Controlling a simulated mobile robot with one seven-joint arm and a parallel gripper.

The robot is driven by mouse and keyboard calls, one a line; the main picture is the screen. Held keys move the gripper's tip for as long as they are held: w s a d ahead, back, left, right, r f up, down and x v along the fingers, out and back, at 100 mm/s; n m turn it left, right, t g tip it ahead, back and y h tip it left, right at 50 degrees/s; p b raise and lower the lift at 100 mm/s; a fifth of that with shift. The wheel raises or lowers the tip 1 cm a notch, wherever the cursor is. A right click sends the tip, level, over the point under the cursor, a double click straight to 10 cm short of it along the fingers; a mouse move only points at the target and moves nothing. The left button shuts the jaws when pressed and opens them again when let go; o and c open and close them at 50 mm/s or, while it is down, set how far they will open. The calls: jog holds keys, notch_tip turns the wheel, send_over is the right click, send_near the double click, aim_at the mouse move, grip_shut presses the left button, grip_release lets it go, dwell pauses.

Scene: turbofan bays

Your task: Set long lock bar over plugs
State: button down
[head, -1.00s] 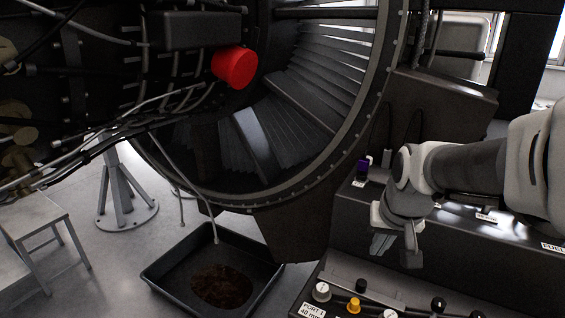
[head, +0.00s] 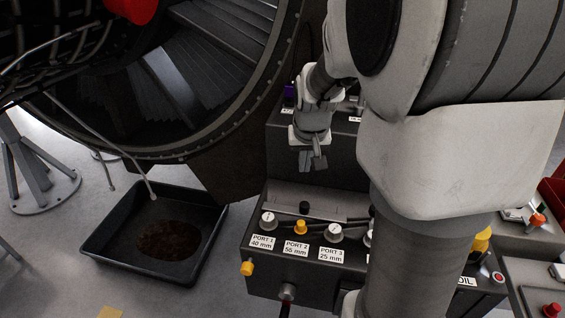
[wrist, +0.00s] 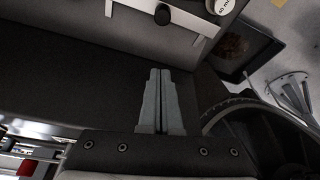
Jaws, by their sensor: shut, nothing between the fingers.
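My gripper (head: 312,162) hangs over the black port box in the head view, empty, with its fingers together. The wrist view shows the closed fingers (wrist: 160,75) pointing toward a dark surface. My arm hides the box's right part.
The large turbofan casing (head: 205,150) curves close on the left. A black drip tray (head: 105,262) with a dark stain lies on the floor. A purple-topped item (head: 290,92) stands on the rear box.

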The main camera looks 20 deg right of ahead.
aim_at(301, 203)
jog(key=x, duration=1)
jog(key=shift+b, duration=0.35)
jog(key=s, duration=0.1)
jog(key=s+a, duration=0.1)
jog(key=s, duration=0.1)
jog(key=shift+r+p, duration=0.25)
jog(key=shift+p, duration=0.15)
jog(key=shift+s+a, duration=0.15)
jog(key=shift+s, duration=0.3)
jog(key=shift+f, duration=0.1)
jog(key=shift+s+a, duration=0.6)
jog(key=shift+s, duration=0.3)
jog(key=p+v, duration=0.2)
jog(key=v, duration=1.5)
jog(key=shift+r, duration=0.25)
